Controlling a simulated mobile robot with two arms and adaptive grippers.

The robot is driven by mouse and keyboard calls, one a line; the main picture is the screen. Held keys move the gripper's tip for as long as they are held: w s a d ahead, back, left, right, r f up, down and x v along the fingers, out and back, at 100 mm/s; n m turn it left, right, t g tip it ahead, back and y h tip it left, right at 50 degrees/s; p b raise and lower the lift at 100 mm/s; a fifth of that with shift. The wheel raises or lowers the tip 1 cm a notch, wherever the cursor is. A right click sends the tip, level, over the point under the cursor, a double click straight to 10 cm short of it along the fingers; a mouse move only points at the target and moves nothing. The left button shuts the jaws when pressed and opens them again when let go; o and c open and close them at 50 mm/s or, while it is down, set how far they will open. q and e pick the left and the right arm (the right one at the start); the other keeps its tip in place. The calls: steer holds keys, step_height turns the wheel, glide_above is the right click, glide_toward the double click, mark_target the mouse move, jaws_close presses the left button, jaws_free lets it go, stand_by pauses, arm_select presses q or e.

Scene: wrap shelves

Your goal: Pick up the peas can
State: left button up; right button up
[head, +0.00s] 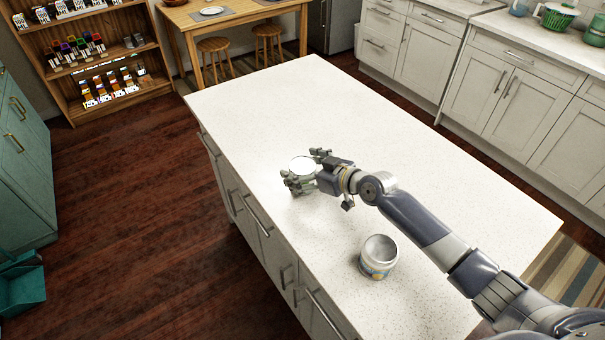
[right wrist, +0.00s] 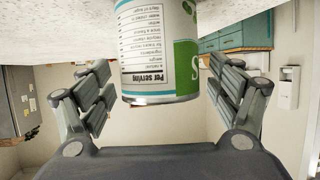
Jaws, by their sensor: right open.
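The can (head: 303,165) stands on the white island countertop, its pale round top showing between the fingers of my right gripper (head: 306,172). In the right wrist view the can (right wrist: 158,50) appears upside down, with a white nutrition label and a green panel; only part of the green lettering shows. My right gripper is open, with one finger on each side of the can and a visible gap on both sides. The fingers hide much of the can's side in the head view. My left gripper is not in view.
A second open-topped tin with a yellow and blue label (head: 378,262) stands on the countertop (head: 300,90) near the front edge, below my right forearm. The rest of the counter is clear. A wooden shelf (head: 88,62) with several small items stands at the back left.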

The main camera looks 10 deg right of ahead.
steer(key=shift+c, duration=0.3)
steer(key=c, duration=1.1)
